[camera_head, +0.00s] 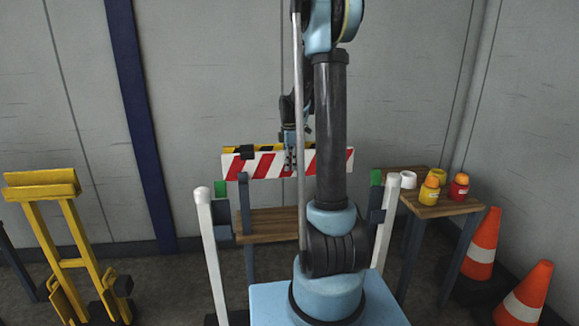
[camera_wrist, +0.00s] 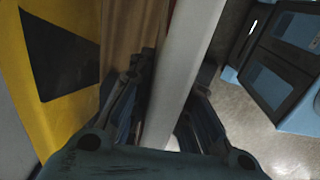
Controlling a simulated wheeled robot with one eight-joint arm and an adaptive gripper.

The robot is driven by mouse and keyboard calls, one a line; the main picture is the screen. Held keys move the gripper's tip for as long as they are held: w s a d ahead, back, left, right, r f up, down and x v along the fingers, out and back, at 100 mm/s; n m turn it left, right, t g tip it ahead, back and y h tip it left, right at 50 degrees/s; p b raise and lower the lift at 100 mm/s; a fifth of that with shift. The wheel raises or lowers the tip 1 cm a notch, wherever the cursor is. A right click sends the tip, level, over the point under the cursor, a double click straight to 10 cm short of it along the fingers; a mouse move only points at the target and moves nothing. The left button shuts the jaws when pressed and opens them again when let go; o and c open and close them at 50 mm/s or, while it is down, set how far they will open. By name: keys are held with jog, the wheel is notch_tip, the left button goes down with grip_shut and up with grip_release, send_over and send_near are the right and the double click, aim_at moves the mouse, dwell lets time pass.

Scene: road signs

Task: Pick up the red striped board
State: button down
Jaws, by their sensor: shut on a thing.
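The red and white striped board (camera_head: 265,164) is level above the wooden table in the head view, partly hidden by my arm. My gripper (camera_head: 291,156) is at the board's upper middle, with its fingers reaching down over it. In the wrist view, the board's pale edge (camera_wrist: 190,65) runs between the two fingers of my gripper (camera_wrist: 165,90), which is shut on it. Whether the board still touches a support is hard to tell.
A yellow and black board (camera_head: 236,149) is just behind the striped one and shows close by in the wrist view (camera_wrist: 60,60). The wooden table (camera_head: 262,226) is below. White posts (camera_head: 209,245) stand in front. A side table (camera_head: 445,208) holds small jars; traffic cones (camera_head: 525,295) stand right.

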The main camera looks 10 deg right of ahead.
jog(key=shift+r, duration=0.1)
notch_tip(320, 180, up, 10)
jog(key=shift+f, duration=0.1)
dwell(0.5)
dwell(0.9)
